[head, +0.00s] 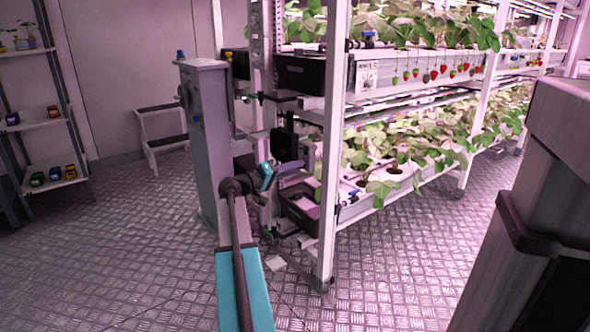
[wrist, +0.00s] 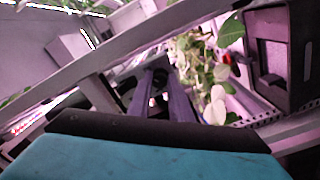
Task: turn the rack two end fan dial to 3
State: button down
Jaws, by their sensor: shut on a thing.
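The rack end (head: 333,140) stands mid-picture in the head view, with its white post in front. My gripper (head: 303,168) reaches in at this end, beside a small black box (head: 283,145). In the wrist view my gripper's two purple-grey fingers (wrist: 157,72) point away and come close together at the tips. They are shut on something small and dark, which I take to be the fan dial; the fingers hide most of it. I cannot read any number or pointer. A dark box with a recessed front (wrist: 268,55) is to the right of the fingers.
A grey pillar (head: 203,145) stands close left of my arm. Black bins (head: 302,75) and planted gutters (head: 410,170) fill the rack. A step stool (head: 160,130) and a shelf with small coloured pots (head: 40,125) are at left. The patterned metal floor is open at front left.

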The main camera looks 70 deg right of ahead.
jog(key=shift+s+a+f, duration=0.1)
jog(key=shift+s+f, duration=0.05)
jog(key=c, duration=1.7)
grip_release()
jog(key=shift+c, duration=0.2)
jog(key=shift+o, duration=0.6)
jog(key=p+v, duration=0.4)
jog(key=v, duration=0.9)
jog(key=shift+w+a+p, duration=0.25)
jog(key=shift+w+p, duration=0.05)
jog(key=shift+w, duration=0.05)
